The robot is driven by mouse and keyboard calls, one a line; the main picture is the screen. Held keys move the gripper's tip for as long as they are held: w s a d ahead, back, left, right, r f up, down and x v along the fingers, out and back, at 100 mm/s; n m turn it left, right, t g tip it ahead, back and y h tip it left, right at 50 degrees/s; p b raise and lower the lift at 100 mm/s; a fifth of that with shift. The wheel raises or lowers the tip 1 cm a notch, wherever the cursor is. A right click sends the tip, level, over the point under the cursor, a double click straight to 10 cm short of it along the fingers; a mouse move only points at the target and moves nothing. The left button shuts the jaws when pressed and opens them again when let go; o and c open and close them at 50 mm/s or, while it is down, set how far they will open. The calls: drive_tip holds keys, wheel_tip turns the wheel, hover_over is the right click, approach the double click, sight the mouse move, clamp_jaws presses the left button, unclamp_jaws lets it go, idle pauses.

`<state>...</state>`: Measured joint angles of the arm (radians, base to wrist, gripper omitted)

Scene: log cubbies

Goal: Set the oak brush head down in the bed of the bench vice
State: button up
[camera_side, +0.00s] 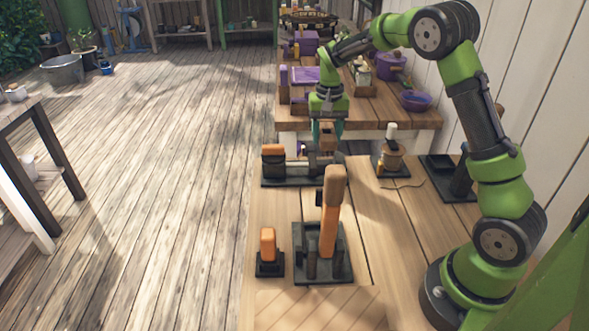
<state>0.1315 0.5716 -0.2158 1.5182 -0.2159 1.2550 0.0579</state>
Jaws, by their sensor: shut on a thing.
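My gripper (327,132) points down above the right part of the bench vice. It is shut on a small brown wooden block, which looks like the oak brush head (327,142). The bench vice (285,180) has a black base, an orange-topped block at its left end, a metal bar across and a dark jaw at its right. The brush head is over the right end of the vice. At this size I cannot tell whether it touches the vice, and the bed is partly hidden.
In front stands a black fixture with an upright orange-and-tan handle (331,220). Beside it is an orange block on a black base (268,245). A twine spool (391,158) and a black stand (458,180) are right. A far table holds a purple bowl (415,101).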

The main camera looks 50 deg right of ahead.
drive_tip(key=shift+f, duration=1.7)
drive_tip(key=shift+f, duration=1.15)
drive_tip(key=shift+r, duration=0.1)
drive_tip(key=shift+r, duration=0.75)
drive_tip(key=shift+f, duration=0.75)
idle(1.0)
drive_tip(key=o, duration=1.2)
drive_tip(key=shift+f, duration=0.1)
